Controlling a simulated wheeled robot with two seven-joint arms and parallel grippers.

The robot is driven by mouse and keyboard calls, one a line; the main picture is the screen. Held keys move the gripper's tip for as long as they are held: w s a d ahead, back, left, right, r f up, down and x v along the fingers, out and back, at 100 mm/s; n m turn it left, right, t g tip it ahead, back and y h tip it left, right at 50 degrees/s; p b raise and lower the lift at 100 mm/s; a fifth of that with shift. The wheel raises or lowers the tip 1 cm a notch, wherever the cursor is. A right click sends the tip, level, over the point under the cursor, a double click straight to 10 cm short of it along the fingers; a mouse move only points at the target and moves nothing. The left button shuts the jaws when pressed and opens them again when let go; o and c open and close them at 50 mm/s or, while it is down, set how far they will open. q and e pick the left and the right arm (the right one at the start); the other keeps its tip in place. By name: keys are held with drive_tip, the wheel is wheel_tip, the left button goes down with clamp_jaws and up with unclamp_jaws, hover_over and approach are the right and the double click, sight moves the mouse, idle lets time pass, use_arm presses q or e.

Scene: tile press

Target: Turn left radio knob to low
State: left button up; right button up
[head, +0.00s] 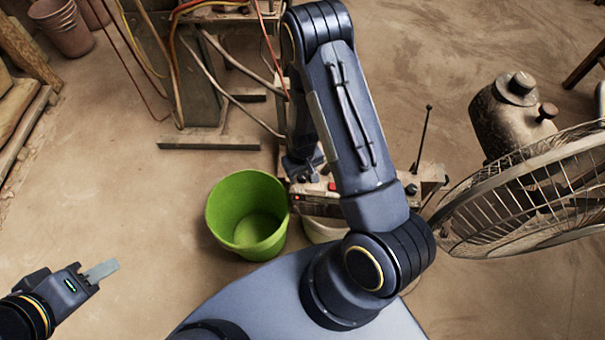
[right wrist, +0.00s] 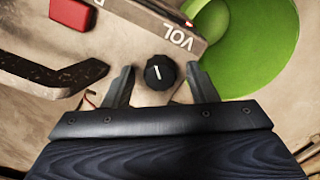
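The radio (head: 312,207) stands behind my right arm in the head view, which covers much of it. In the right wrist view, the black left knob (right wrist: 160,72) with a short white mark sits beside the "VOL" lettering on the radio (right wrist: 185,22). My right gripper (right wrist: 161,86) is open, with one finger on each side of the knob; a gap shows at both sides. It also shows in the head view (head: 303,166), at the radio's left end. My left gripper (head: 103,271) is at the lower left, away from the radio; its finger gap cannot be made out.
A green bucket (head: 215,213) stands just left of the radio. A wire fan (head: 530,190) is close on the right. A red button (right wrist: 70,14) is on the radio. Cables and a metal stand (head: 208,143) are behind.

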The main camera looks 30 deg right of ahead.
drive_tip(key=c, duration=1)
drive_tip(key=shift+o, duration=0.2)
